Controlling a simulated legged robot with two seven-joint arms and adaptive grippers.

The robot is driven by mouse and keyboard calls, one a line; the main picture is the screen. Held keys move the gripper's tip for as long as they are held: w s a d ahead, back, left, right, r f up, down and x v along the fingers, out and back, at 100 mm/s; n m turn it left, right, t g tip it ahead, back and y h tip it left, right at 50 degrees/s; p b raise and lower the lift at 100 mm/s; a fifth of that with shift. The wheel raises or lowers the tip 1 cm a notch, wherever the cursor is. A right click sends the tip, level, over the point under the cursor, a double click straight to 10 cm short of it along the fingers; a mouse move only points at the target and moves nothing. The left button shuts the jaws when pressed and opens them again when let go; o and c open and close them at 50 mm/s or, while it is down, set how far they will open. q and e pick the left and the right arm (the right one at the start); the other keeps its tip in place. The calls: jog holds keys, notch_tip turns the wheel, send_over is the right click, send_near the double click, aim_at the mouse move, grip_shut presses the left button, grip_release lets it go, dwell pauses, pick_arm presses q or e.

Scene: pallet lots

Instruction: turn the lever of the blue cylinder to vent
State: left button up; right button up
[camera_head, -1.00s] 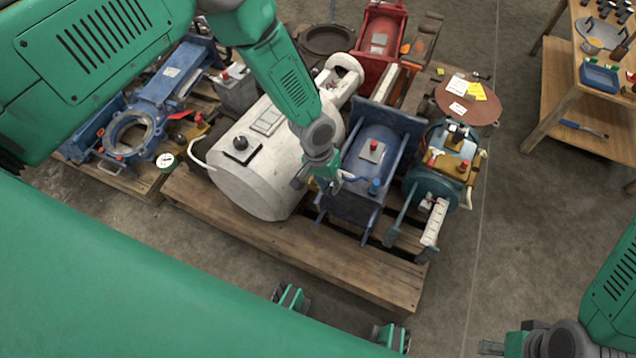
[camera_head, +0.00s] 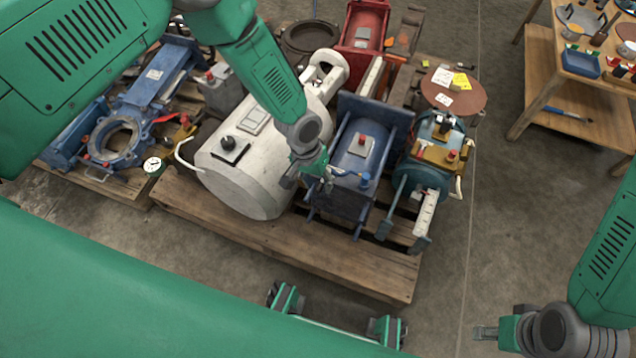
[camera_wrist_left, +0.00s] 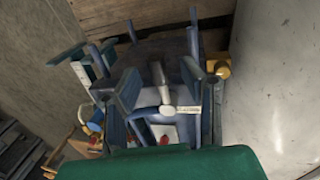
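The blue cylinder (camera_head: 364,148) lies on the pallet between a white tank and a teal machine. It has a red button on a grey box on top and a blue knob at its near end. My left gripper (camera_head: 318,176) is at its near left corner, beside the white tank. In the left wrist view my left gripper (camera_wrist_left: 165,92) has its two fingers apart. A pale grey lever (camera_wrist_left: 159,82) with a crosspiece shows between them; I cannot tell whether a finger touches it. My right gripper (camera_head: 486,332) hangs over the floor at lower right, too small to read.
The white tank (camera_head: 262,150) stands close to the left of my left gripper. The teal machine (camera_head: 428,172) is to the right. The wooden pallet (camera_head: 300,250) has a bare front edge. A wooden table (camera_head: 545,75) stands at the upper right. Floor right of the pallet is clear.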

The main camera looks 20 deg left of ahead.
pick_arm(q)
jog(key=v, duration=1.1)
jog(key=shift+r, duration=0.15)
jog(key=s+a+r+p, duration=0.1)
jog(key=s+a, duration=0.3)
jog(key=s, duration=0.4)
jog(key=s+a+r+y+p, duration=0.1)
jog(key=s+a+p, duration=0.3)
jog(key=s, duration=0.4)
jog(key=s+a+r+y+p, duration=0.1)
jog(key=s+a, duration=0.3)
jog(key=s, duration=0.5)
jog(key=shift+a+r+t+p, duration=0.3)
jog(key=shift+t+p, duration=0.1)
jog(key=shift+p, duration=0.3)
jog(key=shift+o, duration=0.4)
jog(key=shift+w+f, duration=0.1)
